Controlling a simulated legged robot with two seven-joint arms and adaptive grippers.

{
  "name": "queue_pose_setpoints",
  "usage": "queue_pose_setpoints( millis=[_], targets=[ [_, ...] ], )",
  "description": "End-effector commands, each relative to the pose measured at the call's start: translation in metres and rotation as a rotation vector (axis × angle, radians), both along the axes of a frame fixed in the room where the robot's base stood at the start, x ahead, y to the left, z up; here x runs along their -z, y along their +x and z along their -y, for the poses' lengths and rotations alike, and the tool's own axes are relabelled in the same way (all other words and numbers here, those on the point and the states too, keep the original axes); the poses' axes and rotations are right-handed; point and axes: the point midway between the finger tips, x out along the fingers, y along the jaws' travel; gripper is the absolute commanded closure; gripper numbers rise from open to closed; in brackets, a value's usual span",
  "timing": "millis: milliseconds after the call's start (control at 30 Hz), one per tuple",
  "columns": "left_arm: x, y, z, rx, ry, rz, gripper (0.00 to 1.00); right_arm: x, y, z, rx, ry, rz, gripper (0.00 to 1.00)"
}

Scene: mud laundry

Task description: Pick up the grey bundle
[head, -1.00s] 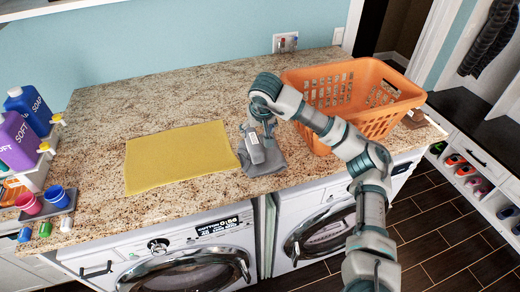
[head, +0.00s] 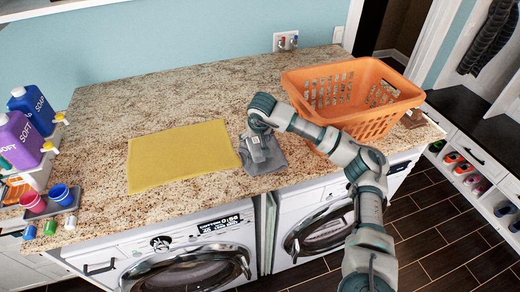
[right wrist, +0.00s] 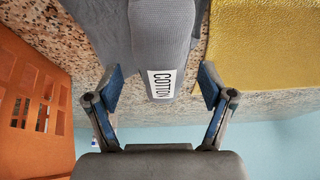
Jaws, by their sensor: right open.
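The grey bundle (head: 263,156) lies on the granite counter, just right of the yellow cloth. In the right wrist view the bundle (right wrist: 160,35) shows a white label with dark lettering, and a flatter grey cloth part spreads beside it. My right gripper (head: 260,146) is over the bundle, partly covering it in the head view. In the right wrist view my right gripper (right wrist: 160,88) is open, one finger on each side of the bundle's labelled end, with gaps to both sides. My left gripper is not in view.
An orange laundry basket (head: 352,122) stands right of the bundle. A yellow cloth (head: 180,156) lies flat to its left. Soap bottles (head: 30,125) and small cups (head: 46,200) stand at the far left. The counter's back (head: 190,85) is clear.

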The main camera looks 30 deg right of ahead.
Motion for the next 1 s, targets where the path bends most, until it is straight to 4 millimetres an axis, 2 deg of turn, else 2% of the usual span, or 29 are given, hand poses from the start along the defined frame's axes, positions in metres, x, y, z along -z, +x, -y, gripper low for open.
queue_pose_setpoints(
  millis=[667,900,1000],
  targets=[
    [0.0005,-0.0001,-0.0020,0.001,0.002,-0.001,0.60,0.0059,0.0003,0.0033,0.000,0.002,0.000,0.19],
    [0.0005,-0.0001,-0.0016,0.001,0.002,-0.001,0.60,0.0054,0.0004,0.0011,0.000,0.001,-0.001,0.79],
    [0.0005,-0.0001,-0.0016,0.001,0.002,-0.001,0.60,0.0053,0.0004,0.0010,0.000,0.001,-0.001,1.00]
  ],
)
